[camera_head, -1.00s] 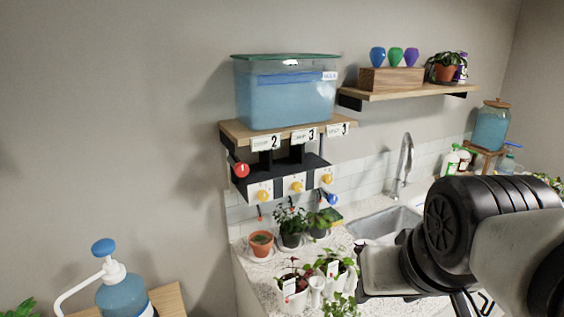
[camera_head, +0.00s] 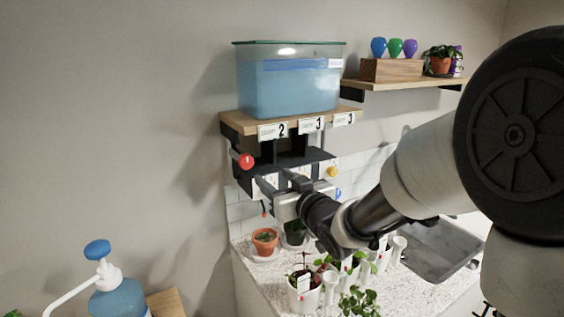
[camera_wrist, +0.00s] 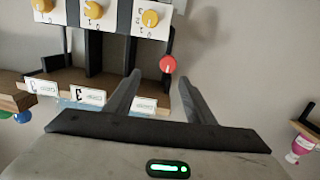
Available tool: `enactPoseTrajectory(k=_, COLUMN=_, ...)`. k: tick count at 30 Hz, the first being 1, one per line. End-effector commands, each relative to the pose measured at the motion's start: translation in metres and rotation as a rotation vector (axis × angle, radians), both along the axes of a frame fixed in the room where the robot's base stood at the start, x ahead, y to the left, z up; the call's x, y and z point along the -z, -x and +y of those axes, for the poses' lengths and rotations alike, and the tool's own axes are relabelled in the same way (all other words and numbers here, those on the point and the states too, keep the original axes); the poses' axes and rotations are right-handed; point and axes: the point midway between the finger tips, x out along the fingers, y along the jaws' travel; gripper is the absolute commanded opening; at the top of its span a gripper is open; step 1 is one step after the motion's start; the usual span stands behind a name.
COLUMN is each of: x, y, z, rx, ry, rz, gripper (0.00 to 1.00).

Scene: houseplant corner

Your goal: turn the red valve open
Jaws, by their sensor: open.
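The red valve (camera_head: 246,161) is a round red knob with a white mark, at the left end of the dark rack under the water tank. It also shows in the wrist view (camera_wrist: 167,64), where the picture is upside down, between and beyond the fingertips. My gripper (camera_head: 275,181) is open and empty, in front of the dial panel, just right of and below the red valve in the head view. In the wrist view its two fingers (camera_wrist: 159,77) are spread apart, and no contact with the valve shows. In the head view my gripper and arm hide some yellow dials.
Yellow dials (camera_wrist: 150,18) on white plates sit beside the valve. The water tank (camera_head: 290,85) stands on a wooden shelf (camera_head: 238,122) above, with number labels. Potted plants (camera_head: 265,241) stand on the counter below. A pump bottle (camera_head: 118,298) is at the lower left.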

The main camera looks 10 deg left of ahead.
Motion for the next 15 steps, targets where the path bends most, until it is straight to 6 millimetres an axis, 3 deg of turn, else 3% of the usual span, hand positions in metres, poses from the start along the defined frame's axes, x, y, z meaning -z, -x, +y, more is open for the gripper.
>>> enactPoseTrajectory(k=8, x=0.001, y=-0.008, z=0.024, rx=-0.055, ry=-0.057, rz=-0.039, gripper=0.49)
enactPoseTrajectory(k=15, x=0.001, y=-0.044, z=0.052, rx=-0.055, ry=-0.057, rz=-0.037, gripper=0.49)
